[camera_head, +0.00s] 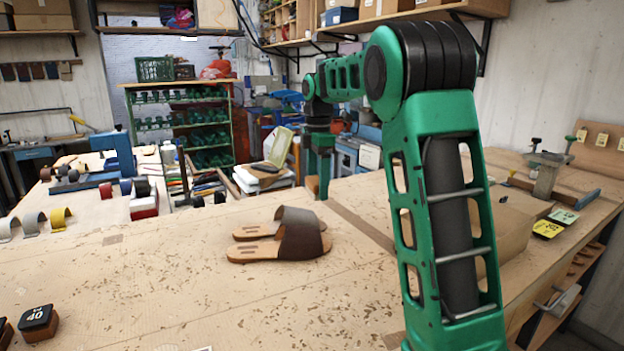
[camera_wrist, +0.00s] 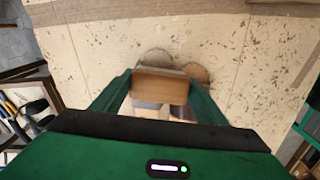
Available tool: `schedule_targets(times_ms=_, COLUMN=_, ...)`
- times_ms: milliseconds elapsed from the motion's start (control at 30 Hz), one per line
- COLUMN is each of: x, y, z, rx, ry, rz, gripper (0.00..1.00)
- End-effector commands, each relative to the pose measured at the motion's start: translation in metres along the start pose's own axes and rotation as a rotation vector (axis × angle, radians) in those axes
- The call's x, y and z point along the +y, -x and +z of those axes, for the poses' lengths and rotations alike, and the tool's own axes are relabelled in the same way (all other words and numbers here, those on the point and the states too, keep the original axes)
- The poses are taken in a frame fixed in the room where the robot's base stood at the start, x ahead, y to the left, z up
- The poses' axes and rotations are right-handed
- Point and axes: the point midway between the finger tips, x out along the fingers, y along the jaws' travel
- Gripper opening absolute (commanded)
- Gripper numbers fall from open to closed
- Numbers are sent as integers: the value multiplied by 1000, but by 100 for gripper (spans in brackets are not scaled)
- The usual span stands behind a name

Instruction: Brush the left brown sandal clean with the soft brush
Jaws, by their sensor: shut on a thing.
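A pair of brown sandals (camera_head: 278,247) with wide dark straps lies side by side on the workbench, soles down. I cannot tell which is the left one. In the wrist view the rounded end of one sandal (camera_wrist: 157,57) and of the other (camera_wrist: 196,73) show beyond my gripper (camera_wrist: 160,86). My gripper is shut on a wooden block, the soft brush (camera_wrist: 165,80), which covers part of the sandals in that view. Its bristles are hidden. In the head view my gripper (camera_head: 320,172) hangs beyond the sandals, apart from them.
The workbench (camera_head: 130,285) has much free room around the sandals. A numbered block (camera_head: 38,322) sits at the front left. A clamp-like tool (camera_head: 548,170) stands at the back right.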

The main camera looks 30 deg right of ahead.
Motion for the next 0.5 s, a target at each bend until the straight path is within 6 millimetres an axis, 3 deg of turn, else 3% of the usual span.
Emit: schedule_targets(times_ms=500, x=0, y=-38, z=0, rx=0, ry=-1, rz=-1, gripper=44)
